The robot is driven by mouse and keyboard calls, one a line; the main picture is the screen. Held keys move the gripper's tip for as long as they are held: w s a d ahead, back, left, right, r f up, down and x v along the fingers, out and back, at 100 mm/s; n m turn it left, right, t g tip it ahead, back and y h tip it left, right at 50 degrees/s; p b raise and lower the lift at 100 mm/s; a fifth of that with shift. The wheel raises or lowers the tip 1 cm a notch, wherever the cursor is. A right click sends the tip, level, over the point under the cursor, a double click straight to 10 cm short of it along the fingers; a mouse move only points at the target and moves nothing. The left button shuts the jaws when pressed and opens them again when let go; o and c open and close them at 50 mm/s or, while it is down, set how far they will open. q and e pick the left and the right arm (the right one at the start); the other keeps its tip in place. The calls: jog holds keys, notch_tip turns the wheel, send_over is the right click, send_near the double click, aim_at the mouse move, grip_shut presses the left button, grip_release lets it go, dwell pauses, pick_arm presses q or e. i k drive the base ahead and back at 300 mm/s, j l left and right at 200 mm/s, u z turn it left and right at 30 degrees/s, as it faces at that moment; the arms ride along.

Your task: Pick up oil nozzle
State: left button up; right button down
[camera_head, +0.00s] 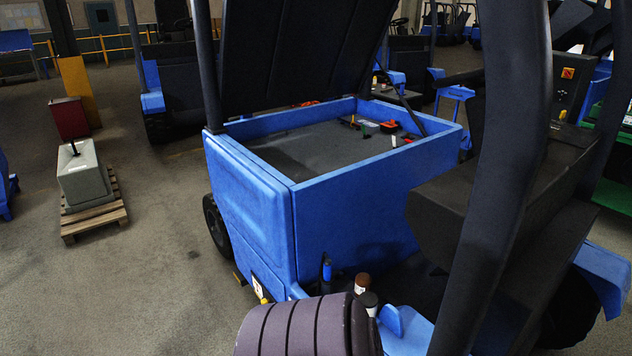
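I cannot pick out the oil nozzle with certainty. Several small red, green, black and white parts (389,127) lie at the far right of the open bay of a blue vehicle (359,197). They are too small to tell apart. A dark lid (300,50) stands raised over the bay, and its grey floor is mostly bare. A small blue-and-black item (327,270) and brown-topped and dark-topped cylinders (362,284) stand low in front of the bay. Neither of my grippers is in view.
Dark posts (500,180) of the vehicle frame cross the right side. A ridged dark seat-like form (310,327) fills the bottom middle. A grey block (83,178) sits on a wooden pallet (95,220) at left. The floor between pallet and vehicle is clear.

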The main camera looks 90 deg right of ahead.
aim_at(327, 278)
jog(key=z, duration=2.85)
